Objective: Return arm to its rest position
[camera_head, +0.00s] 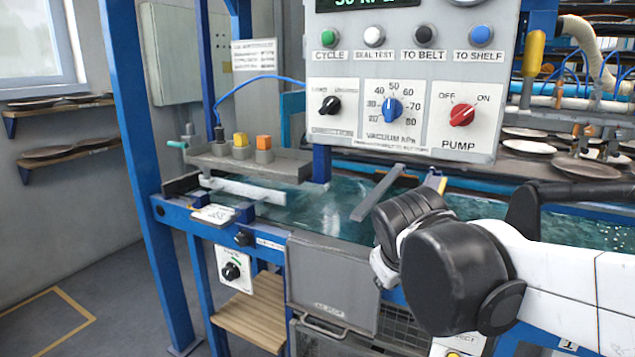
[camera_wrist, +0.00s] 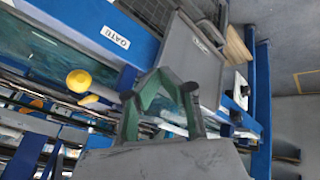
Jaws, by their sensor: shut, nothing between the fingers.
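My gripper (camera_wrist: 164,77) shows in the wrist view with its two green-and-dark fingers leaning together at the tips, shut and empty. Behind it in that view are the blue frame of the machine and a grey cover plate (camera_wrist: 192,62). In the head view my white arm with black joints reaches in from the right, in front of the blue belt frame and below the control panel (camera_head: 400,142). My fingertips are hidden there behind my own wrist. Nothing is held.
The panel carries CYCLE, SEAL TEST, TO BELT and TO SHELF buttons and a red PUMP knob (camera_head: 462,115). A water-filled trough (camera_head: 325,215) runs beneath it. A grey box (camera_head: 330,285) hangs below on the frame. Open floor (camera_head: 110,255) lies at the left.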

